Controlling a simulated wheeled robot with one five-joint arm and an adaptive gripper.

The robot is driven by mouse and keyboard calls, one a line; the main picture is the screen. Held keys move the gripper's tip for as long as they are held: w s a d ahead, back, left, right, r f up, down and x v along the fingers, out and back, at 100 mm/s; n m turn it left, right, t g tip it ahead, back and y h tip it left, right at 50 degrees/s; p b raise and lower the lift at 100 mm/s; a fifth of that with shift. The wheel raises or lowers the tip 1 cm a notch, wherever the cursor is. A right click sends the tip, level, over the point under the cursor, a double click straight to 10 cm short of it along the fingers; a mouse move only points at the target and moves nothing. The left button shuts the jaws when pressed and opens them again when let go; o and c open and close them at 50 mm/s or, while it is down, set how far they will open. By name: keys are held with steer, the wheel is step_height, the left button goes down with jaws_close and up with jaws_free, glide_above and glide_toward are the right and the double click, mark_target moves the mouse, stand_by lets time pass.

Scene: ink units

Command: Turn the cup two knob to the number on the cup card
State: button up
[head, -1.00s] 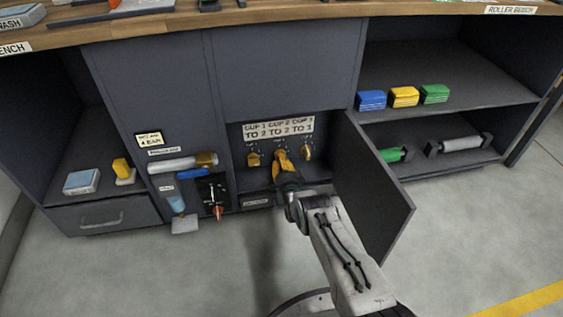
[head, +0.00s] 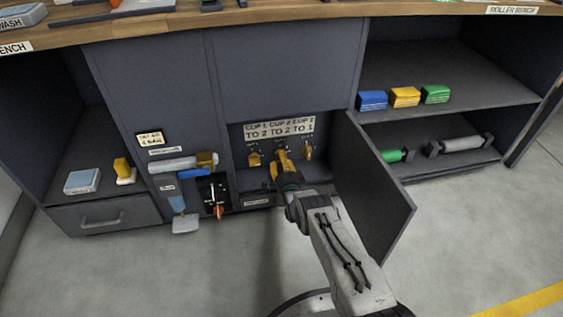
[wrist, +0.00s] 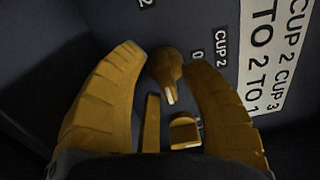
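The cup two knob (wrist: 163,67) is yellow, with a pale mark at its end pointing down in the wrist view. A "0" is printed beside it, near the "CUP 2" label (wrist: 220,48). My gripper (wrist: 168,60) has its yellow fingers apart, one on each side of the knob; I see gaps between them and it. In the head view my gripper (head: 283,158) covers most of this knob. The cup card (head: 279,128) above the knobs reads "TO 2" for cup 2; part of it shows in the wrist view (wrist: 275,70).
The cup 1 knob (head: 254,159) and cup 3 knob (head: 308,152) flank my gripper closely. An open door (head: 372,190) stands right of my arm. A panel with a red-handled switch (head: 219,211) is to the left. Shelves with coloured blocks (head: 403,97) are at right.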

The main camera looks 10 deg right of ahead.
steer(key=shift+o, duration=0.6)
steer(key=shift+s, duration=0.2)
steer(key=s, duration=1.1)
steer(key=shift+s, duration=0.3)
steer(key=shift+s, duration=0.1)
